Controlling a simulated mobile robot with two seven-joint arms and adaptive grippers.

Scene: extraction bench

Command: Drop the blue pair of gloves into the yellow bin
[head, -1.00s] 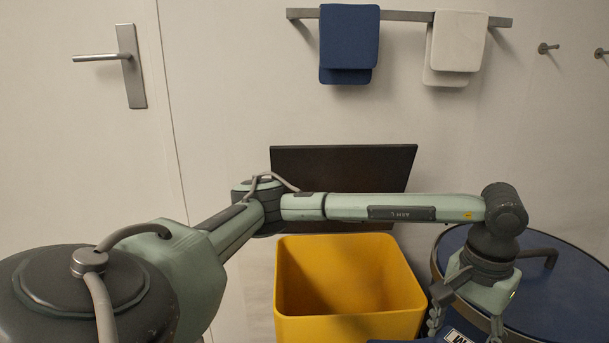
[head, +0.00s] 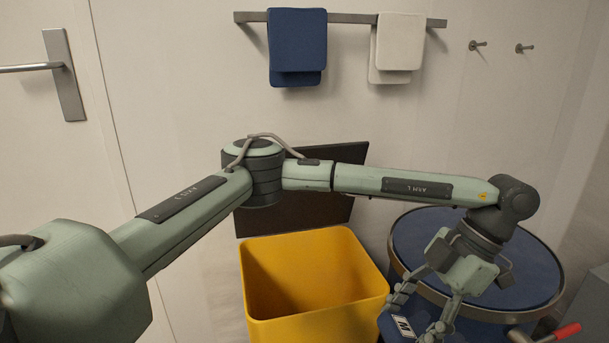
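The yellow bin (head: 262,325) stands open at the lower centre, and no gloves show in the visible part of its inside. A folded blue cloth-like item (head: 297,42) hangs over the wall rail; I cannot tell whether it is the gloves. My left gripper (head: 421,311) points down to the right of the bin, its fingers apart, with nothing seen held between them. A blue object with a white label (head: 403,326) shows below and between the fingers, partly cut off by the frame. My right gripper is out of view.
A round drum with a blue top (head: 520,262) stands right of the bin, close behind my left gripper. A dark panel (head: 300,213) is behind the bin. A white folded item (head: 400,42) hangs on the rail (head: 345,18). A red handle (head: 567,331) shows at lower right.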

